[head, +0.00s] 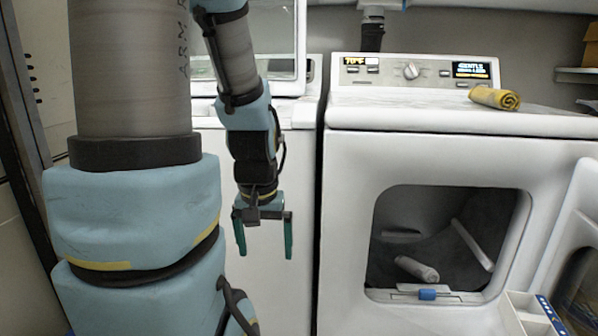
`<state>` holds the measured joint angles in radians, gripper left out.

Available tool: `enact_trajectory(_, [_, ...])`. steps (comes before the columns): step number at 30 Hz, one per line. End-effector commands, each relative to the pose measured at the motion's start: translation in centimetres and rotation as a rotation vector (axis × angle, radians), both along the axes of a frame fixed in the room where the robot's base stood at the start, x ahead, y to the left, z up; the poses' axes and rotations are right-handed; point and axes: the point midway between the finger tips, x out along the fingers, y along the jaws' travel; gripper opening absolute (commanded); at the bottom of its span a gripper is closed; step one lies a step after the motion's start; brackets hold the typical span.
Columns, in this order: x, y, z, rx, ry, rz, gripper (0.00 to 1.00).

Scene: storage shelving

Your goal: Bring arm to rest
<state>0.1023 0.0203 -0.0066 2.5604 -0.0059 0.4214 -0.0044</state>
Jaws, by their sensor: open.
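My gripper (265,238) hangs at the end of my arm, pointing down, in the middle-left of the head view. Its two green fingers are spread apart with nothing between them. It is in front of the white washer (285,175) on the left, and apart from the dryer to its right. My blue and grey arm fills much of the left side and hides part of the washer.
A white dryer (345,220) stands at right, its door (575,240) open. A rolled grey cloth (417,269) lies in its drum. A rolled yellow cloth (494,97) lies on top. A white bin with a blue edge (530,315) is at the lower right.

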Motion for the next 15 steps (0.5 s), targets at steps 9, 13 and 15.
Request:
enact_trajectory(9, [0.0, 0.0, 12.0, 0.0, 0.0, 0.0, 1.0])
enact_trajectory(13, [0.0, 0.0, 16.1, 0.0, 0.0, 0.0, 1.0])
enact_trajectory(15, [0.0, 0.0, 18.2, 0.0, 0.0, 0.0, 1.0])
